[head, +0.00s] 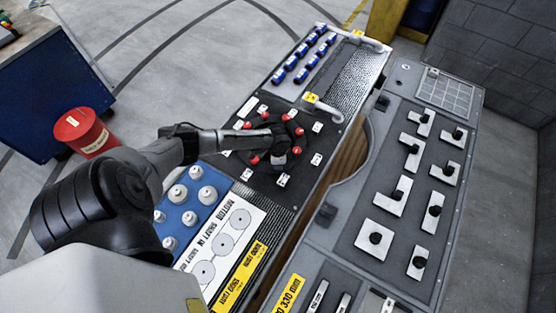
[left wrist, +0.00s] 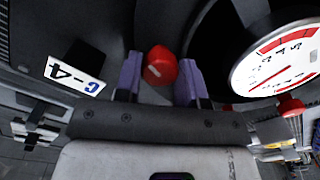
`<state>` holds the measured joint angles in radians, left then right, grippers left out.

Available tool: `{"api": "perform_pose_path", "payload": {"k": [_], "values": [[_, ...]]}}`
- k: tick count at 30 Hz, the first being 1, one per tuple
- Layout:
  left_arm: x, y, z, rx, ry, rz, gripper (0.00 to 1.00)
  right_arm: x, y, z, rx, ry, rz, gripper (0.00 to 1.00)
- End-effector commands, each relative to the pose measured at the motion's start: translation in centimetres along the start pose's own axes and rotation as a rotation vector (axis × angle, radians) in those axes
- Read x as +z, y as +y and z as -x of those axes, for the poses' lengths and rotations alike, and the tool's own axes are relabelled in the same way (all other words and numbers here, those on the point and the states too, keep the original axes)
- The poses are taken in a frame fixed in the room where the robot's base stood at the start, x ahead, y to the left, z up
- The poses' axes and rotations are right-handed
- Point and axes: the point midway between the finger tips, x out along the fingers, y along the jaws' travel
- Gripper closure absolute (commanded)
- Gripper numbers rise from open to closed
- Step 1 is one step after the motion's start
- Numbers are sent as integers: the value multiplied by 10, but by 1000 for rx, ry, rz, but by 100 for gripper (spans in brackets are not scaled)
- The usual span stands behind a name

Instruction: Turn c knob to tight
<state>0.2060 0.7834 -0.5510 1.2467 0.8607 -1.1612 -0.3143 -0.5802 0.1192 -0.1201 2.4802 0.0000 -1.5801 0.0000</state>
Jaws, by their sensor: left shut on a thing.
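My left gripper (head: 279,150) reaches over a black round fixture (head: 262,170) that carries a ring of several red knobs. In the left wrist view, the two purple finger pads of my left gripper (left wrist: 160,82) stand on either side of a red knob (left wrist: 161,64), shut on it. The knob has a short white mark on its face. My right gripper is not in view.
Blue cylinders (head: 305,57) stand in rows at the far end of the bench. White knobs (head: 196,172) sit on a blue plate near my arm. A grey panel (head: 345,265) with black knobs on white plates is at the right. A red bin (head: 86,135) stands left.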

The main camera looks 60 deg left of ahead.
Motion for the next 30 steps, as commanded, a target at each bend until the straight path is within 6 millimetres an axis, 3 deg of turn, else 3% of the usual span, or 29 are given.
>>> {"api": "perform_pose_path", "payload": {"k": [15,30], "values": [[0,0,0,0,1,-427,87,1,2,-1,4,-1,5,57],[0,0,0,0,0,-595,87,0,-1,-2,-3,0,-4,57]]}}
